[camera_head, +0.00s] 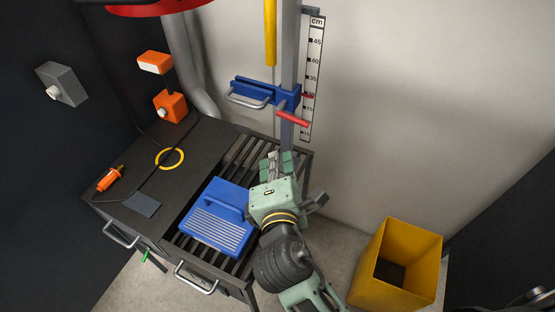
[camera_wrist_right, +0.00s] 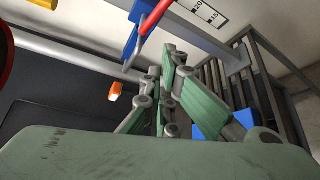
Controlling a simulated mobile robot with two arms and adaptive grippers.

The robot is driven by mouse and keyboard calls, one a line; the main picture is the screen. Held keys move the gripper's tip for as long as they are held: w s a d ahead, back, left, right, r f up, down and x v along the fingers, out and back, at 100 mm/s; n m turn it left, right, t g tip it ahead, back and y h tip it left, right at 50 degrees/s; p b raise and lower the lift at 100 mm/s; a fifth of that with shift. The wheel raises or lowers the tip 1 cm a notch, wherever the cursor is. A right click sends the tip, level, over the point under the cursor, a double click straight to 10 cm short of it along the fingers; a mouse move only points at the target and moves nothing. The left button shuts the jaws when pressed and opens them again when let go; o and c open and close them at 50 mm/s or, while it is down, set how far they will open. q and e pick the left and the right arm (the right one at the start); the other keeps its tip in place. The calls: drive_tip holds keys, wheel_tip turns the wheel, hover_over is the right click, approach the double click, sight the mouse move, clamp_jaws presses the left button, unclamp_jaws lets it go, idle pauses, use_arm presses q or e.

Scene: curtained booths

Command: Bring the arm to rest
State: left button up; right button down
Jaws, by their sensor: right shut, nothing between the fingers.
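My right arm comes in from the bottom of the head view. My right gripper (camera_head: 277,160) is above the slatted right part of the bench, just behind the blue ribbed block (camera_head: 218,216). It is shut and empty, and its closed green fingers also show in the right wrist view (camera_wrist_right: 165,75). The gripper body hides part of the slats and of the block's right end. My left gripper does not show in the head view.
A post carries a blue clamp (camera_head: 268,94) with a red handle (camera_head: 293,118) behind my gripper. A ruler (camera_head: 313,80) hangs beside it. The bench top (camera_head: 132,190) holds an orange tool (camera_head: 109,179) and a yellow ring (camera_head: 170,158). A yellow bin (camera_head: 398,260) stands at right.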

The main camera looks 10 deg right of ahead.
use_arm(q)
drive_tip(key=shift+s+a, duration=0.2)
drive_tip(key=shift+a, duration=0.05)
